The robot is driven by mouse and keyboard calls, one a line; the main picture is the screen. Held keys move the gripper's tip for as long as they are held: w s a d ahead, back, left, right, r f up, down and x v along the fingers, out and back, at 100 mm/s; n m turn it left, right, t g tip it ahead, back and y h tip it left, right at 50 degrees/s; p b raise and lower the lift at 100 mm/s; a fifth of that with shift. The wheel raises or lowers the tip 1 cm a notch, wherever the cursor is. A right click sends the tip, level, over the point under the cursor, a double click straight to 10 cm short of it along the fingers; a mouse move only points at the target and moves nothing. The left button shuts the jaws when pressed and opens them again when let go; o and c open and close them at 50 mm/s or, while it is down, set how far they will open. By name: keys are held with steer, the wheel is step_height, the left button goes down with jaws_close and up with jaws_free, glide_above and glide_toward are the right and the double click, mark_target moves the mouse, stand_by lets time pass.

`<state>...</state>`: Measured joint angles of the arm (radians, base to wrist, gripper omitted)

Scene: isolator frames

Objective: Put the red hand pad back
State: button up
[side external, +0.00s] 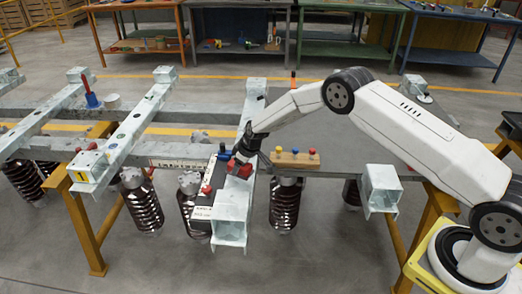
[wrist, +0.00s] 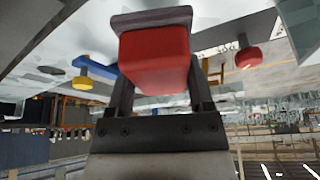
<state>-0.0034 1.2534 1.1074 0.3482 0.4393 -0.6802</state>
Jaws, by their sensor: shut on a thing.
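The red hand pad (wrist: 155,58) is a red block with a grey plate along one face. It fills the upper middle of the wrist view, between the two dark fingers of my gripper (wrist: 160,90). My gripper is shut on it. In the side view my gripper (side external: 243,158) points down over the galvanized beam at the centre, with the red pad (side external: 238,168) at its tip. I cannot tell whether the pad touches the beam. The fingertips are partly hidden behind the pad.
A wooden block with coloured knobs (side external: 295,160) lies just right of my gripper. A dark box with a red button (side external: 207,188) is close on the left. Brown ribbed insulators (side external: 285,205) hang below the frame.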

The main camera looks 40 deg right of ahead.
mark_target(240, 172)
steer(key=shift+w+f, duration=0.15)
steer(key=shift+w+f, duration=0.1)
steer(key=shift+f, duration=1.5)
steer(key=shift+f, duration=0.15)
steer(key=o, duration=1.2)
